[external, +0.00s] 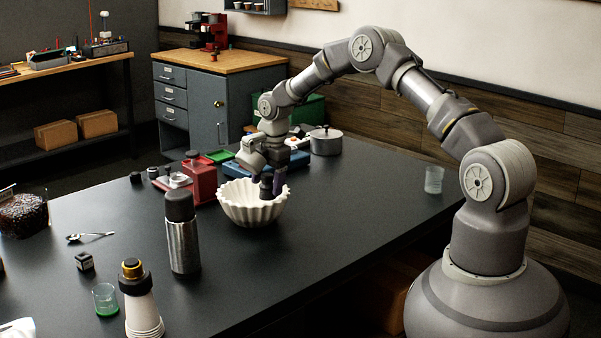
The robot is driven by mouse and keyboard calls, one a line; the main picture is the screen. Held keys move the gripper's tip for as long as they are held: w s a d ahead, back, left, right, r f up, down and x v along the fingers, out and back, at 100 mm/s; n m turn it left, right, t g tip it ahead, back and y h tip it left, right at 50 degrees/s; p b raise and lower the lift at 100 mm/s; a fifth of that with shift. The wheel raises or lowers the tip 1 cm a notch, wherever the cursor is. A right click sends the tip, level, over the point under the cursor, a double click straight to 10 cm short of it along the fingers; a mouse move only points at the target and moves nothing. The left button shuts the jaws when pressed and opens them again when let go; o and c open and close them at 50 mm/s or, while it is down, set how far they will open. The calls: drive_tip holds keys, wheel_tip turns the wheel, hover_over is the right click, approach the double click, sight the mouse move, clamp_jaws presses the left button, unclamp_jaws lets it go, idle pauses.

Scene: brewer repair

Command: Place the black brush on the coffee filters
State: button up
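The coffee filters (251,208) look like a white fluted bowl-shaped stack standing near the middle of the dark table. My gripper (273,185) points down just over their right part, its dark fingertips at or inside the rim. A small black upright piece (266,188) shows at the fingertips, over the filters' opening. It may be the black brush, but its shape is too small and dark to be sure. The inside of the filters is mostly hidden, and I cannot tell whether the fingers are closed on the black piece.
A steel flask (182,240) with a black lid stands left of the filters. A red machine (201,178) and a lidded pot (326,141) are behind them. A clear cup (434,180) stands at the right edge.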

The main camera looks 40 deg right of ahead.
wheel_tip(320, 180, up, 12)
drive_tip(key=s+p, duration=0.1)
drive_tip(key=s, duration=0.1)
idle(0.4)
drive_tip(key=shift+d+r, duration=0.1)
wheel_tip(320, 180, up, 13)
drive_tip(key=m+t, duration=0.3)
drive_tip(key=m, duration=0.1)
hover_over(273, 199)
drive_tip(key=s+a+r+m+t, duration=0.1)
drive_tip(key=s+r+m+t, duration=0.15)
drive_tip(key=r, duration=0.75)
drive_tip(key=s+a+r+m+t, duration=0.2)
drive_tip(key=r+m, duration=0.1)
drive_tip(key=r, duration=0.7)
drive_tip(key=s+r+m+t, duration=0.3)
drive_tip(key=s+r, duration=0.5)
drive_tip(key=r, duration=0.3)
drive_tip(key=s+r+m+t, duration=0.3)
drive_tip(key=s+r+m, duration=0.3)
drive_tip(key=s+r, duration=0.3)
wheel_tip(273, 199, up, 4)
drive_tip(key=shift+s+f, duration=0.15)
drive_tip(key=shift+f, duration=0.1)
drive_tip(key=shift+m, duration=0.25)
